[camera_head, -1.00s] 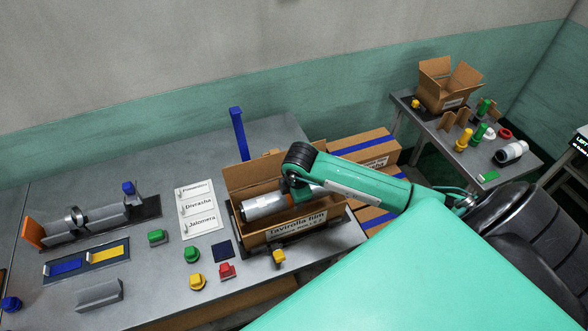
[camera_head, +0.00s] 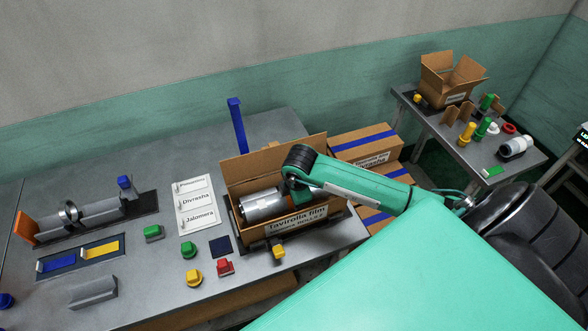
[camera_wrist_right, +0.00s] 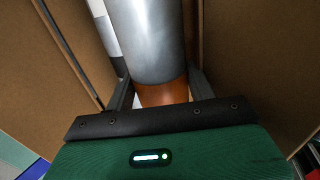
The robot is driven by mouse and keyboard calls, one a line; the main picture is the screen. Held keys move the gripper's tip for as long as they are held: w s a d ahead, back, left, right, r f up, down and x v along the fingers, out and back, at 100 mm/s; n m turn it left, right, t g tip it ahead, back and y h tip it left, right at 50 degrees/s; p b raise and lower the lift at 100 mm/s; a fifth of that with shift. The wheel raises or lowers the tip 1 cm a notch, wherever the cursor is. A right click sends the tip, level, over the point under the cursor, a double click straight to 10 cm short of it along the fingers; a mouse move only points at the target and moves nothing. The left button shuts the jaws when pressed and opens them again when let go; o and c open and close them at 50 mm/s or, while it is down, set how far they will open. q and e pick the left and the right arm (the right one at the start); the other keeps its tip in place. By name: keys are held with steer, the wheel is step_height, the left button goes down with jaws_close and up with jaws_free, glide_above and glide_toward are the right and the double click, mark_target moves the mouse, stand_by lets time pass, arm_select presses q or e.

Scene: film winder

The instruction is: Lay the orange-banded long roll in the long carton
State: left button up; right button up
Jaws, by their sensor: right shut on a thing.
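The long roll (camera_head: 262,206) is silver grey and lies inside the open long carton (camera_head: 285,233), which is labelled "Tavirolla film". In the right wrist view the roll (camera_wrist_right: 146,40) runs between the carton walls, and its orange band (camera_wrist_right: 163,94) sits between my fingers. My right gripper (camera_wrist_right: 162,92) is shut on the roll at the orange band; in the head view the gripper (camera_head: 301,196) is down in the carton's mouth. The arm hides the roll's right end. Whether the roll touches the carton floor cannot be told. My left gripper is not in view.
A blue post (camera_head: 237,125) stands behind the carton. A label board (camera_head: 197,206), coloured knobs and a roller stand (camera_head: 95,210) are on the left. Closed cartons (camera_head: 366,149) stand right of the long carton. A second table (camera_head: 500,165) holds an open box and small parts.

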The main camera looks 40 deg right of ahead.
steer(key=shift+f, duration=0.15)
steer(key=shift+f+b, duration=0.25)
steer(key=shift+b, duration=0.1)
steer(key=o, duration=1.2)
steer(key=shift+r, duration=0.1)
steer(key=shift+o, duration=1)
steer(key=shift+s, duration=0.1)
